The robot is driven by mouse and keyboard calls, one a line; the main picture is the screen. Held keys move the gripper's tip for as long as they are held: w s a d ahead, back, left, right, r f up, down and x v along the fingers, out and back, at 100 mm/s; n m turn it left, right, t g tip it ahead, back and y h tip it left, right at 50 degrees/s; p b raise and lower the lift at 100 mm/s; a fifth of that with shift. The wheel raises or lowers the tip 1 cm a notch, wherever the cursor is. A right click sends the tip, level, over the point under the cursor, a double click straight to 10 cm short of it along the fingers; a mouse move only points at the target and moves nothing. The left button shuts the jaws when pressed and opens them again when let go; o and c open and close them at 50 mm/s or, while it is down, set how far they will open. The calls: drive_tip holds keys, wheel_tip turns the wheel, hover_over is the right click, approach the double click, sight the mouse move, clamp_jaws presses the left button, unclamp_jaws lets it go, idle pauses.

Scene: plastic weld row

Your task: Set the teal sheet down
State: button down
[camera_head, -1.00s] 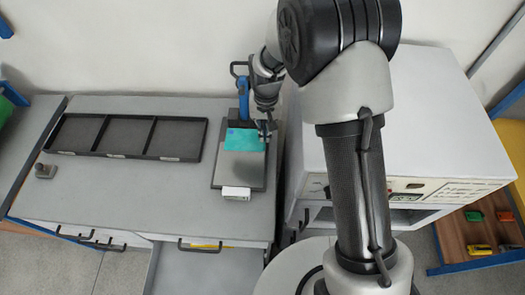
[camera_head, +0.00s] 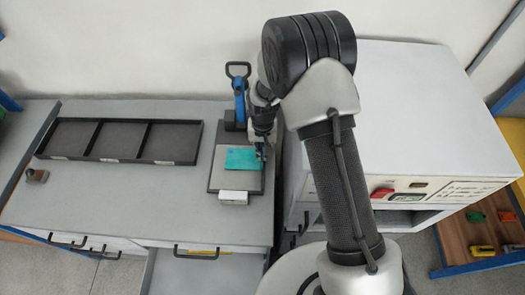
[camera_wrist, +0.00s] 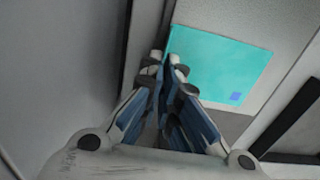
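The teal sheet (camera_head: 243,159) is a thin flat piece over the grey plate (camera_head: 225,182) of a bench device with a blue-handled lever (camera_head: 240,103). In the wrist view the sheet (camera_wrist: 220,65) shows a small blue square mark near one corner. My gripper (camera_head: 261,151) is at the sheet's right edge. In the wrist view my gripper's fingertips (camera_wrist: 167,62) are close together at the sheet's edge and appear shut on it. I cannot tell whether the sheet's underside fully touches the plate.
A black three-compartment tray (camera_head: 118,141) stands empty at the left of the bench (camera_head: 120,205). A small block (camera_head: 37,175) lies left of it. A white box (camera_head: 234,197) is at the plate's front. A large white machine (camera_head: 410,120) stands close on the right.

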drive_tip(key=c, duration=2.3)
unclamp_jaws()
drive_tip(key=shift+f, duration=0.2)
drive_tip(key=o, duration=0.5)
wheel_tip(320, 180, up, 12)
drive_tip(key=p, duration=0.3)
drive_tip(key=shift+r, duration=0.2)
